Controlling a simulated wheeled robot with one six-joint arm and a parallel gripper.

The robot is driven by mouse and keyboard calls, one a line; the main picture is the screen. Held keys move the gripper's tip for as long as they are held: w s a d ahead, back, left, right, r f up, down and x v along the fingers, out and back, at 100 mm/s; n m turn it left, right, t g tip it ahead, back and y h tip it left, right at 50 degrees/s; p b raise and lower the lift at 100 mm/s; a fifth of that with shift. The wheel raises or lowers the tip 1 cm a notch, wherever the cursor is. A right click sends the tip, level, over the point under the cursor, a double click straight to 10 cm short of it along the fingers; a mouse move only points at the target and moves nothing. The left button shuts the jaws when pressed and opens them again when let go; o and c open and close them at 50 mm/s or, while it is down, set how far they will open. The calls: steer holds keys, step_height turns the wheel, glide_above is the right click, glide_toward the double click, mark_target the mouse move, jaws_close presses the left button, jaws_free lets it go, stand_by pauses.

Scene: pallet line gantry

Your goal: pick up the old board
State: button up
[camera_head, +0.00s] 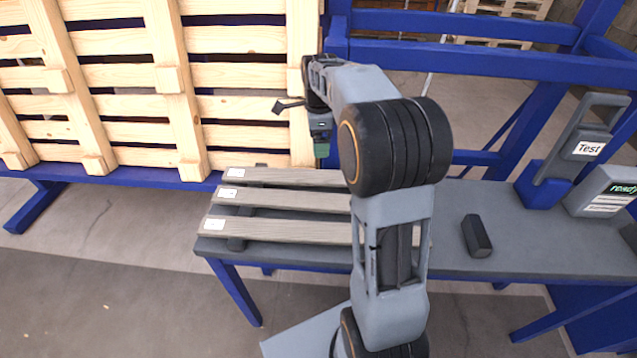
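Three weathered grey-brown boards lie side by side on the grey bench: a back board (280,177), a middle board (290,200) and a front board (285,230). Each has a small white label at its left end. Their right parts are hidden behind my arm. No board is visibly marked as the old one. My gripper (289,106) is in front of the pale upright pallet (180,110), near its right edge, above and behind the boards. It looks small and dark, partly hidden by my wrist, and I cannot tell whether its fingers are open.
A blue gantry frame (450,60) stands behind the bench (450,255). A dark block (477,236) lies on the bench right of my arm. A grey stand labelled "Test" (588,148) and a "ready" box (608,192) stand at the right. Bench space around the block is clear.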

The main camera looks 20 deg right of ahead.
step_height(320, 180, down, 2)
steer(key=w+d+m, duration=0.1)
steer(key=m, duration=0.1)
steer(key=b, duration=0.1)
glide_above(319, 176)
step_height(319, 176, down, 7)
steer(key=shift+s+r, duration=0.1)
steer(key=shift+s, duration=0.05)
steer(key=shift+f, duration=3.15)
steer(key=shift+c, duration=0.3)
steer(key=c, duration=1.1)
steer(key=shift+r, duration=0.1)
